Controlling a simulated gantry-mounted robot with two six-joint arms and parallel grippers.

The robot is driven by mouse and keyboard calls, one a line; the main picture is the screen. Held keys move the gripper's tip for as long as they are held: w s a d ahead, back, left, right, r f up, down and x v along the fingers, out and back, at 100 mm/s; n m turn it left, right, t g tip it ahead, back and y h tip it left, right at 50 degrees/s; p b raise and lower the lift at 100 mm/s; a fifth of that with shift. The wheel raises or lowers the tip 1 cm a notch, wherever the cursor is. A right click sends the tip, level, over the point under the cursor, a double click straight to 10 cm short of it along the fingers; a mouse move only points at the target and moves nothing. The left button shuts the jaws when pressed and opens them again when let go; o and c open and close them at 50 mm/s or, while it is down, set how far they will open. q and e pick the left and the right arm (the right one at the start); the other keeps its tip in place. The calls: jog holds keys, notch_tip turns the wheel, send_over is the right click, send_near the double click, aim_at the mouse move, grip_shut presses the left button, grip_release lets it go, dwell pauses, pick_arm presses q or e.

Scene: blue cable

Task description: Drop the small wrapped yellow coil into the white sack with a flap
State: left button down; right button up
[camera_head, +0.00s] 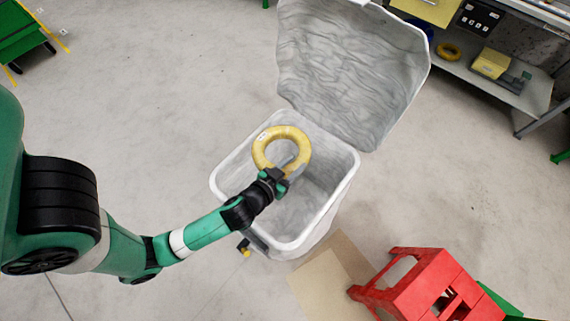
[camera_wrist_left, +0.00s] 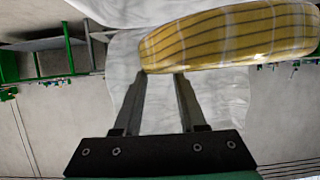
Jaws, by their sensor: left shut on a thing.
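The small wrapped yellow coil (camera_head: 296,133) is a ring with a pale label, held above the opening of the white sack. My left gripper (camera_head: 277,175) is shut on the near edge of the coil. In the left wrist view the coil (camera_wrist_left: 230,38) fills the upper right, at the tips of the gripper fingers (camera_wrist_left: 160,78). The white sack (camera_head: 345,185) stands open on the floor, with its large wrinkled flap (camera_head: 350,70) raised behind the opening. A grey shape inside the sack is partly hidden by the coil. My right gripper is not in view.
A red step stool (camera_head: 425,285) stands at the lower right, beside a tan floor patch (camera_head: 325,280). A workbench shelf (camera_head: 520,95) at the upper right holds another yellow coil (camera_head: 449,51) and a yellow box (camera_head: 491,63). The floor left of the sack is clear.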

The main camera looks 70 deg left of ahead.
pick_arm(q)
notch_tip(320, 180, down, 4)
jog(key=b, duration=0.3)
jog(key=shift+w+d, duration=0.1)
jog(key=shift+f, duration=0.2)
jog(key=shift+r, duration=0.1)
jog(key=shift+c, duration=1.9)
grip_release()
